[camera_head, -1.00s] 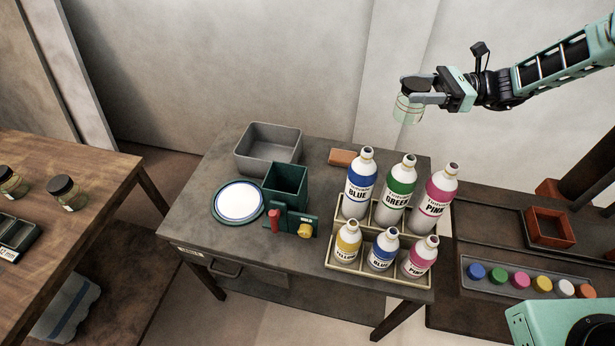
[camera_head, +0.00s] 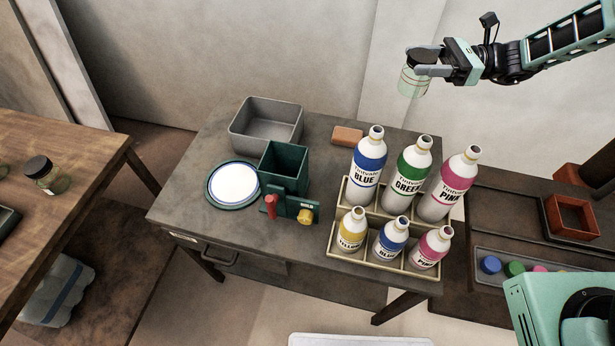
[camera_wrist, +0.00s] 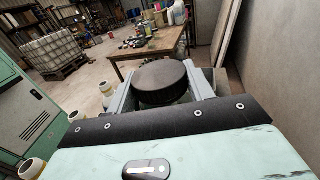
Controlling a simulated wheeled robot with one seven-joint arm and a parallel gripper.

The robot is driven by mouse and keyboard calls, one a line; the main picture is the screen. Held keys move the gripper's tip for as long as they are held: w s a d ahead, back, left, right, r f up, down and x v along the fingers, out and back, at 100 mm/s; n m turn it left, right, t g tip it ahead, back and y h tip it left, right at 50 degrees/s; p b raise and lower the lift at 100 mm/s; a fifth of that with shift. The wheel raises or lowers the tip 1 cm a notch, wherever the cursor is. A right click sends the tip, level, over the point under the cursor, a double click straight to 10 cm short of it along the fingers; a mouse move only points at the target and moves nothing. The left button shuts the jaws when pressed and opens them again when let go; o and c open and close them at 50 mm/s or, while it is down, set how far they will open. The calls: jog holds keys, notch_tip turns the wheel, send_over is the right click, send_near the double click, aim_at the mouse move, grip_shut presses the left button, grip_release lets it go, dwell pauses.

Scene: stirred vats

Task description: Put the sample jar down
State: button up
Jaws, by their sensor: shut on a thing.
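The sample jar (camera_head: 412,82) is clear with a greenish tint and has a dark lid. My gripper (camera_head: 424,62) is shut on it near the lid and holds it up in the air at the upper right, in front of the pale wall. In the wrist view the jar's black lid (camera_wrist: 162,80) sits between the two grey fingers. The jar looks roughly upright and touches no surface. What is inside it is hard to tell.
The grey table (camera_head: 226,262) bears a grey bin (camera_head: 266,142), a white round plate (camera_head: 234,183), a green box (camera_head: 284,166), a brown block (camera_head: 348,135) and a bottle rack (camera_head: 384,265) with several bottles. Another jar (camera_head: 42,172) stands on the wooden table (camera_head: 75,190) at left.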

jog(key=b, duration=1.7)
send_over(386, 165)
notch_tip(386, 165, down, 18)
jog(key=shift+w+f, duration=0.1)
jog(key=shift+f, duration=4.8)
jog(key=shift+f, duration=0.15)
jog(key=o, duration=1.1)
jog(key=shift+c, duration=0.2)
